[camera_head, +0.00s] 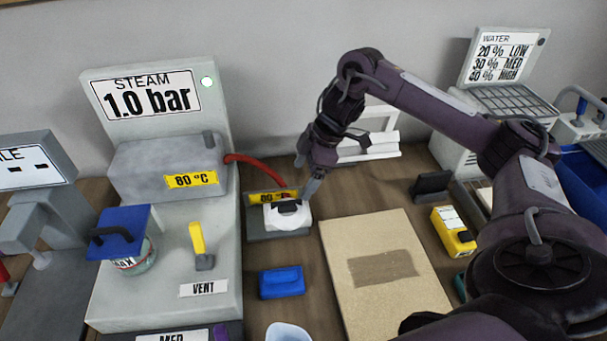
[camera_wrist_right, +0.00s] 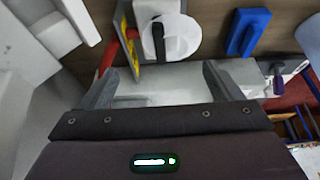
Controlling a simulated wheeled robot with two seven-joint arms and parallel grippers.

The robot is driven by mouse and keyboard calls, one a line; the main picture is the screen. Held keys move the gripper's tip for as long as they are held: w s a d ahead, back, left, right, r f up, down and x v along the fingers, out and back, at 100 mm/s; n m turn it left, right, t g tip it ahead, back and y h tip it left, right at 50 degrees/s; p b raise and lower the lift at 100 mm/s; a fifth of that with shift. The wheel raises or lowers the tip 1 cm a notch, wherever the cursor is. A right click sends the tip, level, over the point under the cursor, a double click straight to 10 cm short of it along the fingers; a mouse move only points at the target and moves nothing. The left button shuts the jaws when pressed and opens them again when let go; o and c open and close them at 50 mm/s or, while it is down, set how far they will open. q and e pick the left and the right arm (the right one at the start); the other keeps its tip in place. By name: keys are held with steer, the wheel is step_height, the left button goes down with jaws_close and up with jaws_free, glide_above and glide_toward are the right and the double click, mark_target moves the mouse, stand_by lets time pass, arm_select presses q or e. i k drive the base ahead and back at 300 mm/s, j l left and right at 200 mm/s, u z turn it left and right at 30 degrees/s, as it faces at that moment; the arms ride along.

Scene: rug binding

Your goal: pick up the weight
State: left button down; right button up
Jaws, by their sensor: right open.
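No object here is labelled as a weight. A small blue block (camera_head: 282,282) with a raised top lies on the table left of the tan board; it also shows in the right wrist view (camera_wrist_right: 248,32). A blue plate with a dark handle (camera_head: 120,235) rests over a jar on the steam machine. My right gripper (camera_head: 311,185) is open and empty, pointing down just above and beside a white iron-like tool (camera_head: 289,215) with a black handle. In the right wrist view the open fingers (camera_wrist_right: 162,85) stand apart, with the white tool (camera_wrist_right: 175,38) beyond them. My left gripper is out of view.
The grey steam machine (camera_head: 165,255) with a red hose (camera_head: 255,161) stands left. A tan board (camera_head: 337,250) lies at centre. A yellow tool (camera_head: 454,232) and a black stand (camera_head: 432,186) are to the right. A white frame (camera_head: 372,150) stands behind the gripper.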

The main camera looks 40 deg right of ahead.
mark_target(286, 282)
steer(key=k+j, duration=1.6)
steer(key=k, duration=0.1)
